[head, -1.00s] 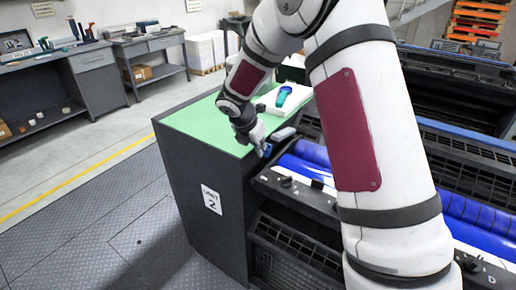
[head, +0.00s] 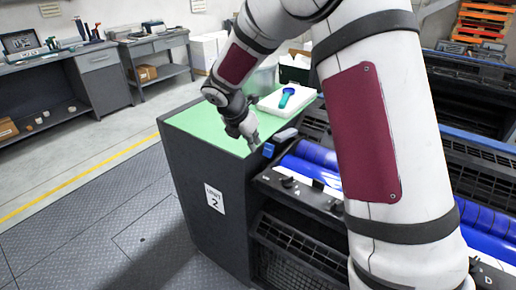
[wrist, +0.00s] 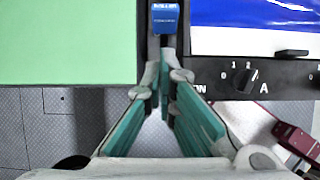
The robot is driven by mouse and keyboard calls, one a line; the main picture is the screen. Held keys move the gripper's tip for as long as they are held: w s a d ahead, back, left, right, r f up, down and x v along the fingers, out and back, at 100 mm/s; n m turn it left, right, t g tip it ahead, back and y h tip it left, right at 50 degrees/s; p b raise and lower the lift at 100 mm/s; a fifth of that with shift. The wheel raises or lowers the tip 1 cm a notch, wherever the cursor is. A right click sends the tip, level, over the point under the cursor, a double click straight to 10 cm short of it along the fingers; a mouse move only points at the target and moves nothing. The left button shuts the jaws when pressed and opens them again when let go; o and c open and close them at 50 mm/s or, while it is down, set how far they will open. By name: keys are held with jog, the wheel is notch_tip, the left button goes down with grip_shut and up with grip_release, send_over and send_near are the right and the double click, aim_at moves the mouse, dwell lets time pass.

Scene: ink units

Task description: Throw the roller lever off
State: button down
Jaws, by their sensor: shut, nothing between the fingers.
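The roller lever has a blue, labelled handle (wrist: 165,18) at the top centre of the wrist view, in the dark gap between the green top and the blue roller. In the head view the blue handle (head: 268,150) sits at the near end of the press unit, beside the green-topped cabinet. My gripper (head: 254,146) is just left of it, over the cabinet's edge. In the wrist view my gripper (wrist: 163,62) is shut and empty, its teal-padded fingers converging just below the handle. Whether the tips touch the handle is unclear.
A dark cabinet with a green top (head: 190,122) carries a white tray (head: 270,104) with a blue-green tool. A rotary knob (wrist: 246,80) marked A is right of the lever. Blue rollers (head: 315,153) lie beyond. The floor at left is clear.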

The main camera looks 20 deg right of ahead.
jog(key=v, duration=0.6)
jog(key=shift+w+r, duration=0.15)
jog(key=s+d+r+m+y, duration=0.1)
jog(key=s+r+m, duration=0.45)
jog(key=s, duration=0.25)
jog(key=s+r+m, duration=0.5)
jog(key=s+m, duration=0.1)
jog(key=s, duration=0.2)
jog(key=s+a+m+t+y, duration=0.2)
jog(key=s+m+y, duration=0.1)
jog(key=s+m, duration=1)
jog(key=s, duration=0.3)
jog(key=shift+s+r+y, duration=0.2)
jog(key=shift+s+y, duration=0.1)
